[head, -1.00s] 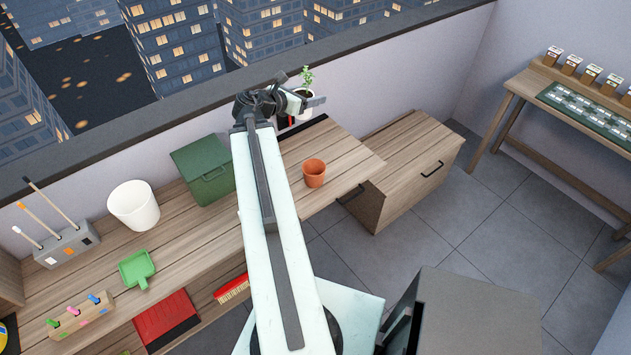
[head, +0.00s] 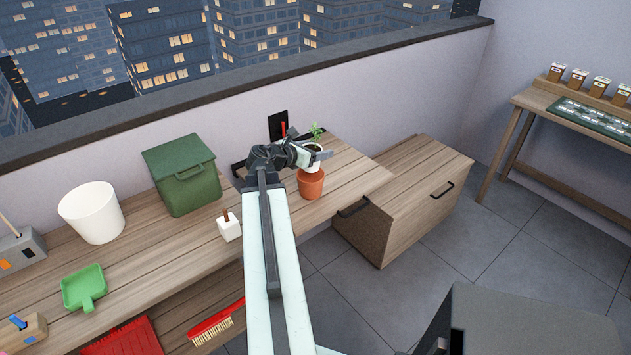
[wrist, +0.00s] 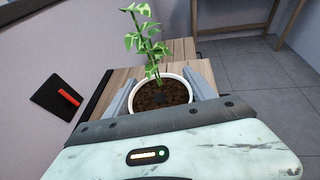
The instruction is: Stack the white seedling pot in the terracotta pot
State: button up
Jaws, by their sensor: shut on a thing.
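The white seedling pot (head: 312,161) holds dark soil and a small green plant. My gripper (head: 318,156) is shut on it, and in the wrist view the jaws flank the white pot (wrist: 188,80) on both sides. The terracotta pot (head: 311,186) stands upright on the wooden bench. In the head view the white pot appears right over the terracotta pot's mouth and hides part of its rim. I cannot tell whether the two touch or whether the white pot's base is inside. The terracotta pot is hidden in the wrist view.
On the bench (head: 190,235) stand a green lidded bin (head: 187,185), a white bucket (head: 93,213), a small white block-like item (head: 229,227) and a green dustpan (head: 84,287). A wooden cabinet (head: 410,190) adjoins at right. The bench right of the terracotta pot is clear.

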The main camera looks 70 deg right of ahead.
aim_at(320, 169)
notch_tip(320, 169, down, 7)
jog(key=b, duration=0.5)
jog(key=shift+f+b, duration=0.2)
jog(key=shift+b, duration=0.1)
jog(key=shift+r, duration=0.25)
jog(key=shift+s+a+f+b, duration=0.1)
jog(key=shift+a+f+b, duration=0.1)
jog(key=shift+f+b, duration=0.35)
jog(key=o, duration=1.6)
jog(key=shift+f, duration=0.15)
